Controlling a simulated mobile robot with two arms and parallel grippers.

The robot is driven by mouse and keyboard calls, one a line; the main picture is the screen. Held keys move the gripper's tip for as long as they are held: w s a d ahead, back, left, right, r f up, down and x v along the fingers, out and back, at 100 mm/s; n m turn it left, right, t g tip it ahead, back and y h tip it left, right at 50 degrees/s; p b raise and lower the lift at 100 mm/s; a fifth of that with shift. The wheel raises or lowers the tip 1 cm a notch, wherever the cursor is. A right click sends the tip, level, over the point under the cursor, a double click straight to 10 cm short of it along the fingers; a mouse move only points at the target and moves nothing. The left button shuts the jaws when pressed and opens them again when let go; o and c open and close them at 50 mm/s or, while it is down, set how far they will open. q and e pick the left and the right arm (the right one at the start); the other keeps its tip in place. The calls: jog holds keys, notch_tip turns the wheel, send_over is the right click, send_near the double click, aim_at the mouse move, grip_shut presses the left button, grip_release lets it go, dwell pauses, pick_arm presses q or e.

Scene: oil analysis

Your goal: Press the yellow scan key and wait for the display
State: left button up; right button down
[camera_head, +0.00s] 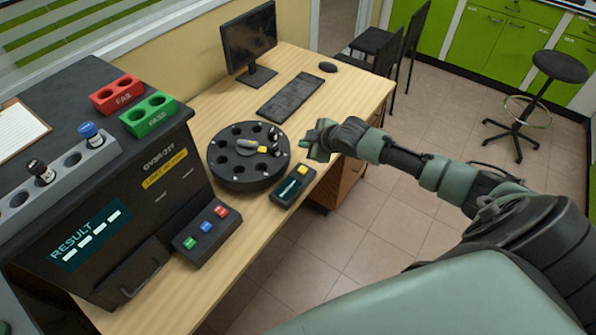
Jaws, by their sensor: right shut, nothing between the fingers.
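A small dark scanner unit (279,202) lies on the wooden table. It has a yellow key (303,170) at its far end and a teal display (289,189), whose text is too small to read. My right gripper (309,147) is shut and empty. It appears just beyond the yellow key in the picture, beside the black carousel; I cannot tell its height over the table, and no contact with the key is visible. My left gripper is not in view.
The round black carousel (221,172) with holes stands left of the scanner. A dark machine (150,215) reads "RESULT" with dashes, and a box with green, blue and red buttons (207,228) sits before it. Red (103,98) and green (135,119) racks, keyboard (290,97) and monitor (249,38) stand around.

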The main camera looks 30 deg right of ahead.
jog(key=shift+d+f, duration=0.1)
jog(key=b, duration=0.7)
send_over(305, 171)
notch_tip(305, 171, down, 7)
jog(key=shift+r, duration=0.15)
jog(key=shift+f, duration=0.95)
jog(key=shift+f, duration=0.15)
dwell(0.7)
jog(key=shift+f+b, duration=0.3)
